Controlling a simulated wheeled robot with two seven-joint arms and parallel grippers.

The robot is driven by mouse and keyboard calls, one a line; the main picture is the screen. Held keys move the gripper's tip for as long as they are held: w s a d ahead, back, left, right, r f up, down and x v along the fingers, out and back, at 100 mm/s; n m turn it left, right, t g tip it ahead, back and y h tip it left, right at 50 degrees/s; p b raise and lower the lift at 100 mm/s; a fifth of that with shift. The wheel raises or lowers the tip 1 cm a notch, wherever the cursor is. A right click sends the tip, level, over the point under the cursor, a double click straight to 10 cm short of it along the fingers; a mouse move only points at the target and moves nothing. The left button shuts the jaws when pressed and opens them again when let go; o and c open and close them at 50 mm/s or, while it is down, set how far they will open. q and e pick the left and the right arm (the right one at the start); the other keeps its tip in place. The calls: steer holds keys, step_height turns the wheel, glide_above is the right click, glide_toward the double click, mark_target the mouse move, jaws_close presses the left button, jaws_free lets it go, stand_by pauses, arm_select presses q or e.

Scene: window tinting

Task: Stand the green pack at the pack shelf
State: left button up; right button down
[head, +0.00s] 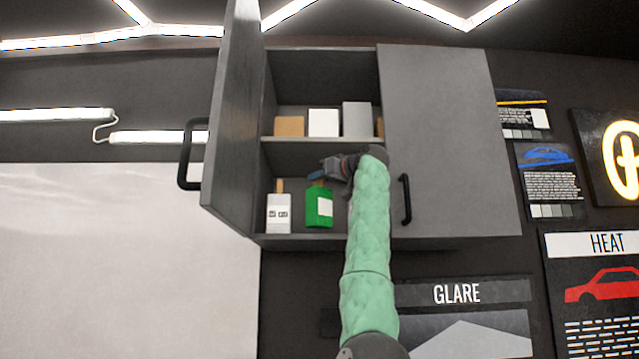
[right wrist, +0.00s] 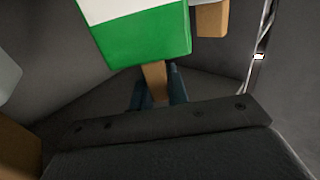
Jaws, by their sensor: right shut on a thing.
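The green pack (head: 312,219) has a white label and is inside the open wall cabinet, in its lower compartment. It also shows in the right wrist view (right wrist: 148,48), where its tan tab (right wrist: 154,77) sits between my finger pads. My right gripper (head: 319,176) is shut on that tab from above, and the pack hangs slightly tilted below it. The pack's bottom is close to the lower shelf board (head: 300,239); I cannot tell whether it touches. A white pack (head: 278,214) with a tan tab stands just left of it. My left gripper is not in view.
The upper shelf (head: 300,139) holds a tan box (head: 289,126), a white box (head: 323,123) and a grey box (head: 356,119). The left cabinet door (head: 235,110) stands open with a black handle; the right door (head: 445,140) is closed. My forearm covers the compartment's right part.

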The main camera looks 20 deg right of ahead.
steer(key=shift+f, duration=1.05)
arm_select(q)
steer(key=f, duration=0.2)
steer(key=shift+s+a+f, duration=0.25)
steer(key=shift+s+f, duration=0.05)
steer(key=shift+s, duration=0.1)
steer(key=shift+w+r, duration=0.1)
arm_select(e)
steer(key=shift+f, duration=0.1)
steer(key=c, duration=1.4)
jaws_free()
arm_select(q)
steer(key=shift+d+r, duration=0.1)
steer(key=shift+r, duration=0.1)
arm_select(e)
steer(key=shift+o, duration=0.2)
